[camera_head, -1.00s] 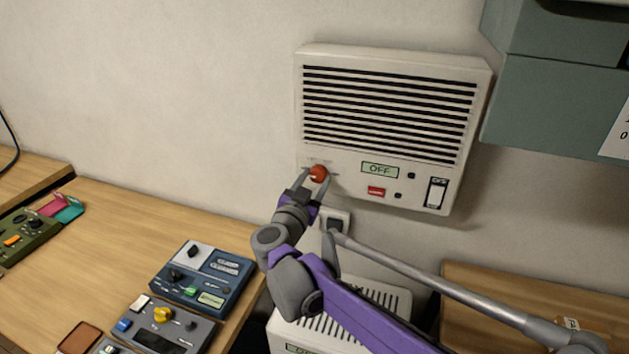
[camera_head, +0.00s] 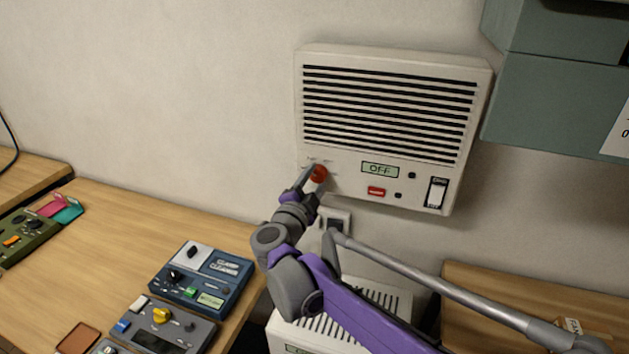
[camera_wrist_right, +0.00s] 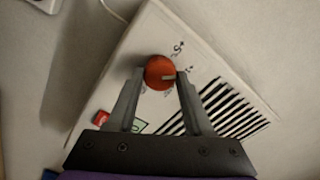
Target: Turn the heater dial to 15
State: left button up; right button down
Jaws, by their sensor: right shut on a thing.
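The heater (camera_head: 400,125) is a cream wall box with black slats. Its red-orange dial (camera_head: 319,173) is at the lower left of the front, and the display (camera_head: 380,170) reads OFF. My right gripper (camera_head: 313,180) is shut on the dial. In the right wrist view the dial (camera_wrist_right: 160,72) sits between the two fingertips (camera_wrist_right: 161,76), with a pale pointer mark on it. Some printed marks beside it show, but the number it points at is hard to read. My left gripper is not in view.
A red button (camera_head: 376,191) and a white rocker switch (camera_head: 437,193) are on the heater's front. A wooden desk (camera_head: 120,235) with several control boxes is at the left. A grey-green cabinet (camera_head: 560,105) hangs at the upper right.

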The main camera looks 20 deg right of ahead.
jog(key=m, duration=0.3)
jog(key=shift+m, duration=0.4)
jog(key=m, duration=0.3)
jog(key=shift+m+p, duration=0.3)
jog(key=m, duration=0.3)
jog(key=shift+m, duration=0.3)
jog(key=shift+m+p, duration=0.5)
jog(key=shift+m, duration=1.3)
jog(key=shift+c, duration=1.5)
grip_release()
jog(key=b+v, duration=0.1)
jog(key=v, duration=1)
